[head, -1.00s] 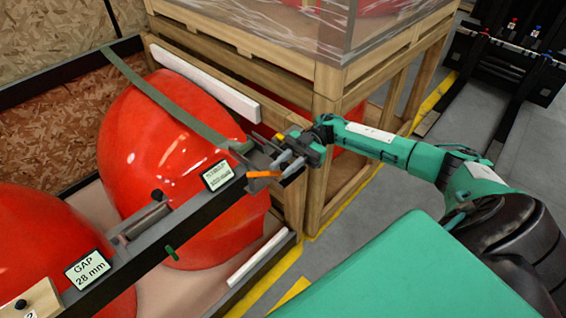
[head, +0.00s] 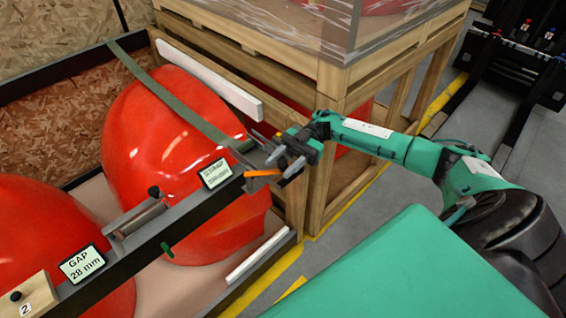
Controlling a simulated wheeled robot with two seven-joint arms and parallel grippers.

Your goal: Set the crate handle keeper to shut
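The crate's dark front rail (head: 190,208) runs diagonally across the view. At its right end, beside a small label (head: 215,173), is a metal fitting with an orange lever-like piece (head: 262,173); a green strap (head: 165,98) runs to this fitting. The orange piece may be the handle keeper, but I cannot tell its setting. My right gripper (head: 281,163) is at this fitting, its two grey fingers apart just above and right of the orange piece. I see nothing clearly between them, and contact is unclear. My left gripper is out of view.
Large red nosecones (head: 165,145) fill the crate under the rail. A wooden crate (head: 345,85) stands close behind my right gripper. Dark forks (head: 490,105) stand at right.

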